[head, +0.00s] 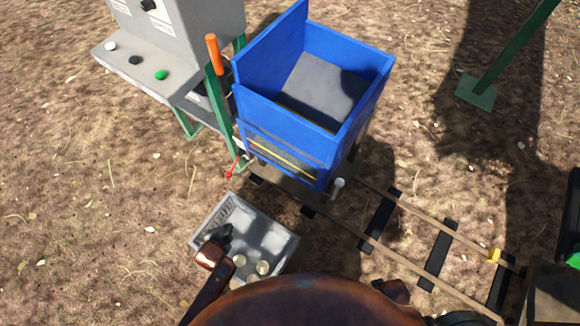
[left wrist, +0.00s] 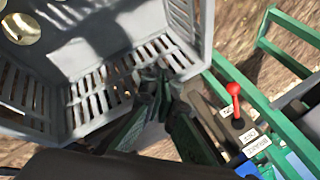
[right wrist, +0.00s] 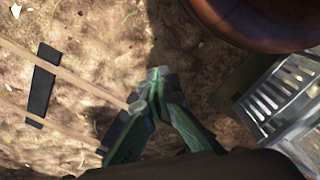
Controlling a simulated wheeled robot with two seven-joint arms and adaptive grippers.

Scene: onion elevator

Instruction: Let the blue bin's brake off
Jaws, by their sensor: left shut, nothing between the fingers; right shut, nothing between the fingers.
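The blue bin (head: 318,130) stands on the rails with its open top facing up; a grey surface shows inside. A small red-knobbed lever (head: 231,170) sticks out at its lower left. In the left wrist view the red-knobbed lever (left wrist: 234,92) stands on a dark plate beside a label that seems to read BRAKE. My left gripper (head: 224,234) is shut and empty, over the grey crate and below the lever in the picture. In the left wrist view its fingertips (left wrist: 156,80) are left of the lever, apart from it. My right gripper (right wrist: 158,84) is shut and empty above the ground.
The grey slatted crate (head: 284,247) holds round pale things. A green post with an orange handle (head: 212,55) stands left of the bin, by a grey control box (head: 205,35) with buttons. Rails (head: 425,260) run to the lower right. Bare ground lies at left.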

